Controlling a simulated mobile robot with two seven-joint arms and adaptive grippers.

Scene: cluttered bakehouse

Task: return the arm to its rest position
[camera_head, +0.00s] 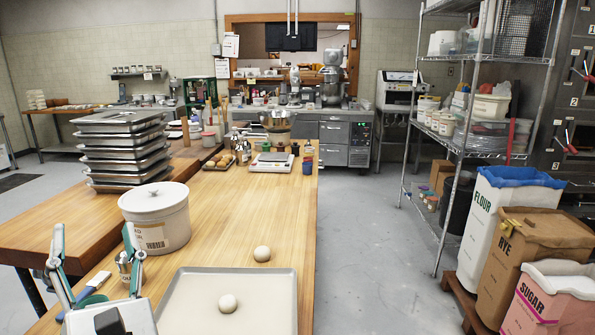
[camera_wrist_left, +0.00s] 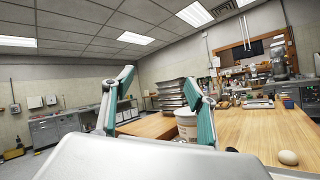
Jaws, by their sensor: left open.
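My left gripper (camera_head: 93,230) is at the lower left of the head view, with its two fingers spread wide and pointing up. Nothing is between the fingers. In the left wrist view the open fingers (camera_wrist_left: 158,78) rise against the far room, and a pale grey part of my own arm fills the bottom. The gripper is in front of a white lidded tub (camera_head: 158,222) and left of a baking tray (camera_head: 186,300). My right gripper is in neither view.
A blue-handled tool (camera_head: 96,281) lies by the gripper. Stacked metal trays (camera_head: 125,150) stand behind the tub.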

